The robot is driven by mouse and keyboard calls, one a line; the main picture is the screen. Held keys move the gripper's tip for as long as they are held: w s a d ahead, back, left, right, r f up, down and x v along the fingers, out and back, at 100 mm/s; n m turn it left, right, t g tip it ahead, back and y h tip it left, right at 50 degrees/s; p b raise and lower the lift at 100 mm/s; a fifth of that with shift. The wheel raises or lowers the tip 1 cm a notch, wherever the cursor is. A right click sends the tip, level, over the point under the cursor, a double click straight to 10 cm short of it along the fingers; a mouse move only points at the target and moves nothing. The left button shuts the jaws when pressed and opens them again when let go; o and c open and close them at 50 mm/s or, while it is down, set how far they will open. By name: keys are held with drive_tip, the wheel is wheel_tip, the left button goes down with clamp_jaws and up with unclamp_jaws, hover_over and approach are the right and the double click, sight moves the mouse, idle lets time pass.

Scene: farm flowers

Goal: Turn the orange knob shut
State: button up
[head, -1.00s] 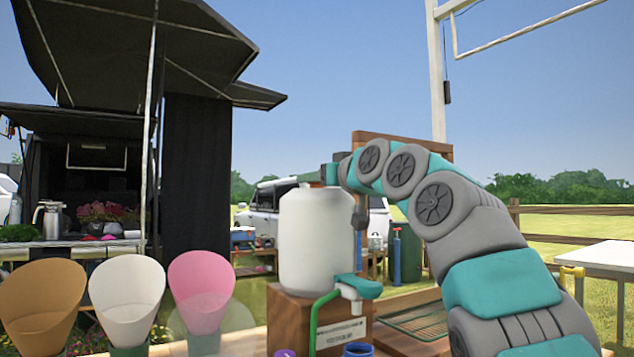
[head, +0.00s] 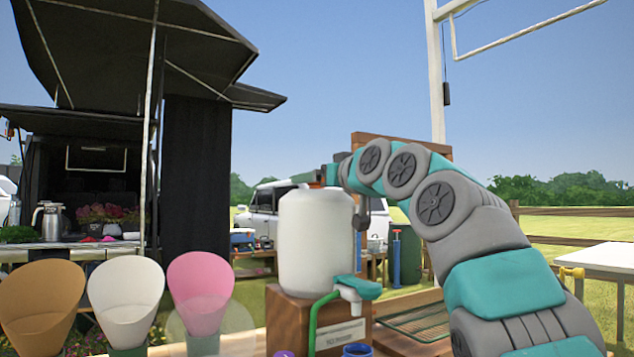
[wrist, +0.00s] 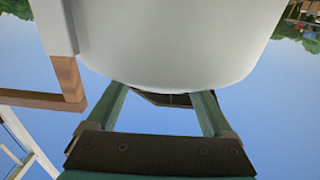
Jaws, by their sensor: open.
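A white rounded container (head: 316,240) stands on a wooden box (head: 320,318), with a teal tap lever (head: 366,288) and pale spout at its lower right. My gripper (head: 331,175) is at the top of the container, mostly hidden behind it and my arm. In the wrist view, the container (wrist: 170,40) fills the upper part. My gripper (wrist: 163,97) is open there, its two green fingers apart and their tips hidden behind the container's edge. A dark piece shows between them. I cannot make out the orange knob clearly in either current view.
A green tube (head: 316,315) hangs below the tap, near a blue cup (head: 357,350). A dark green drip grid (head: 415,320) lies to the right. Tan, white (head: 125,290) and pink cones (head: 200,290) stand left. A wooden board (head: 400,142) rises behind my arm.

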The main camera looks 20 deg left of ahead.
drive_tip(key=b+v, duration=0.3)
drive_tip(key=v, duration=0.4)
drive_tip(key=shift+s+d+b, duration=0.1)
drive_tip(key=shift+s+b, duration=0.05)
drive_tip(key=shift+b, duration=0.25)
drive_tip(key=shift+s+d, duration=0.1)
drive_tip(key=shift+d, duration=0.05)
